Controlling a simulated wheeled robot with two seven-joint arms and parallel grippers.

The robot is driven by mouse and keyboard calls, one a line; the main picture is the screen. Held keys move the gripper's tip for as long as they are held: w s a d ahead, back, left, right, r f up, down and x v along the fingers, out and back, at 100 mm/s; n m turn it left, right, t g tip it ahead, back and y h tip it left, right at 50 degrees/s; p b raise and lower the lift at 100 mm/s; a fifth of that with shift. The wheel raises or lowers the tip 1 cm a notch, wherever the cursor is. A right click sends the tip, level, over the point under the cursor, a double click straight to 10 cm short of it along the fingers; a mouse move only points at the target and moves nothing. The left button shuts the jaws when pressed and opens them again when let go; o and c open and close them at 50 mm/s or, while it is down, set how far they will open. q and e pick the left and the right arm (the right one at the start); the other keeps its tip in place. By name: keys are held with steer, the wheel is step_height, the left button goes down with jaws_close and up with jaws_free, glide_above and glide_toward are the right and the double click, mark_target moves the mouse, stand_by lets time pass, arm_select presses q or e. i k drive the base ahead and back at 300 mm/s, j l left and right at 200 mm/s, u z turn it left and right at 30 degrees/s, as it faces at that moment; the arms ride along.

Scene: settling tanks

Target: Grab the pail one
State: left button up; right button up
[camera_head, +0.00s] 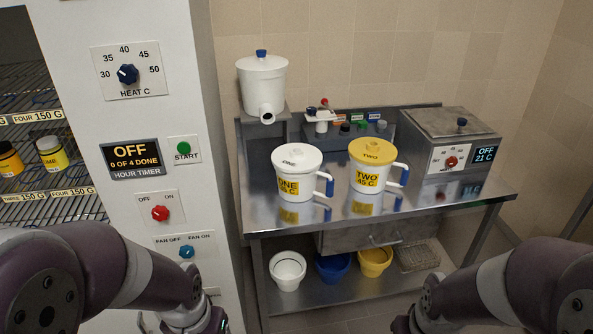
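Pail one (298,172) is a white lidded pail with a blue handle on its right side and a yellow label reading ONE. It stands upright on the steel bench, with nothing holding it. A similar pail two (371,166), with a yellow lid and a TWO 45 C label, stands to its right. My two arms come in from the lower left and lower right. Both grippers are below the picture's bottom edge, so their fingers are hidden.
The steel bench (442,196) also bears a tap and valve rack (364,129) and a grey heater box (447,140) reading OFF 21 C. A white spouted tank (262,85) stands at the back left. A white cabinet (155,60) walls off the left.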

mark_target(295, 188)
steer(key=i+l+u, duration=0.5)
steer(key=i, duration=0.3)
steer(key=i+l+u, duration=0.5)
steer(key=i+l, duration=0.2)
steer(key=l, duration=0.35)
